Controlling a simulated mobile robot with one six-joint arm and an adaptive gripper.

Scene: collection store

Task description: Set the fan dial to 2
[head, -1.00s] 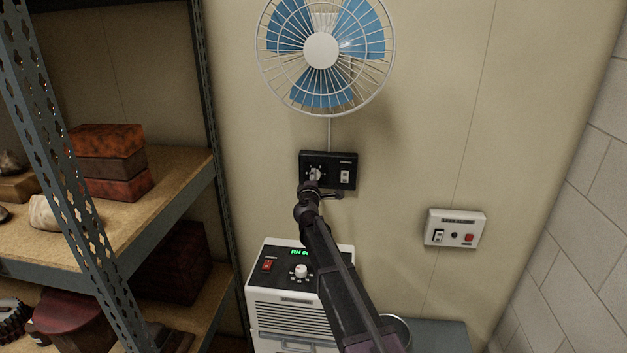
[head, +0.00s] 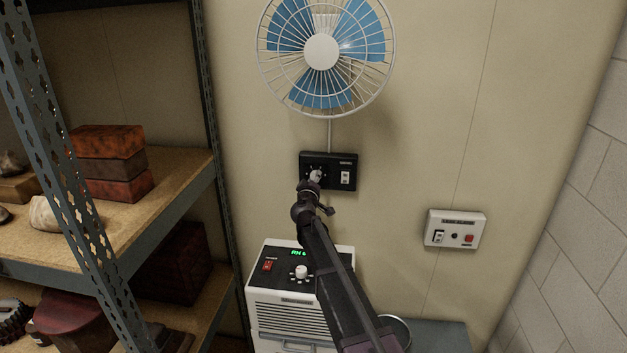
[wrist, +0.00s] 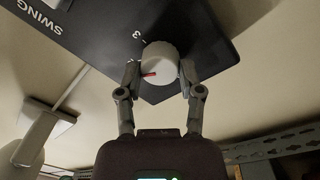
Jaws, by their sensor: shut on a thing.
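The fan's black control box (head: 348,161) is on the wall below the blue-bladed fan (head: 321,50). Its white round dial (wrist: 160,62) has a red pointer mark, seen in the wrist view pointing left toward the left finger. A numeral 3 shows up and left of the dial; the other numerals are hidden or too small to read. My gripper (wrist: 159,74) has one finger on each side of the dial and is shut on it. In the head view my gripper (head: 312,183) partly covers the dial.
A white switch (head: 345,177) is right of the dial on the same box. A dehumidifier (head: 292,318) with its own knob stands below. Another wall panel (head: 455,229) is at the right. Metal shelving (head: 120,235) with boxes stands at the left.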

